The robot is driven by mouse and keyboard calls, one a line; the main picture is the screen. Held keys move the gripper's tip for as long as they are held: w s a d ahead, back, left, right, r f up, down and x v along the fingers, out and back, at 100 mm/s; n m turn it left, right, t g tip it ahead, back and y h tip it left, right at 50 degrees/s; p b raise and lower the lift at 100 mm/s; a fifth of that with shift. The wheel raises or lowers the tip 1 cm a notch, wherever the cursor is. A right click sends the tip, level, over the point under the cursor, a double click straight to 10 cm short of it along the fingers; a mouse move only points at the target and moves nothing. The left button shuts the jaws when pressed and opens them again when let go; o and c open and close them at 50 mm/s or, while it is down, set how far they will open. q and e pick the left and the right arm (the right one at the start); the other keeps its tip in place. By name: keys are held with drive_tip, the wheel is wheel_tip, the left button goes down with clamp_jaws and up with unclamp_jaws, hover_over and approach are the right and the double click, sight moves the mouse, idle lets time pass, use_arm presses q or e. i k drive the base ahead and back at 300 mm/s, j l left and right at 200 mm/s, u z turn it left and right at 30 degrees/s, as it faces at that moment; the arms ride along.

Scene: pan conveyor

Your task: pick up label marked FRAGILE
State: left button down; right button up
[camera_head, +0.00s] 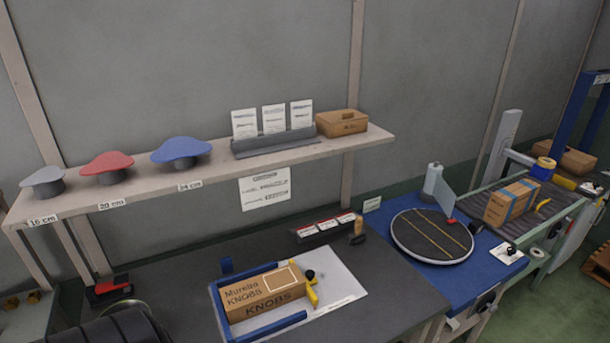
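A dark holder (318,236) on the workbench carries three small labels with red and white faces: a left label (306,232), a middle label (328,225) and a right label (346,217). Their print is too small to read, so I cannot tell which is marked FRAGILE. A cardboard box (247,296) reading "Mureiba KNOBS" lies in front of them in a blue-edged fixture (268,328), with a pale rectangle outlined on its top.
A shelf (222,182) behind holds grey, red and blue domed lids, several cards and a brown box (341,122). A round turntable (432,236) stands right of the bench, then a roller conveyor with a blue-strapped box (511,203). The dark bench (395,290) is clear right of the fixture.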

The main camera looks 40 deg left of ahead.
sight(329, 223)
drive_tip(key=u, duration=1.55)
drive_tip(key=i+l+z, duration=0.2)
drive_tip(key=l, duration=0.1)
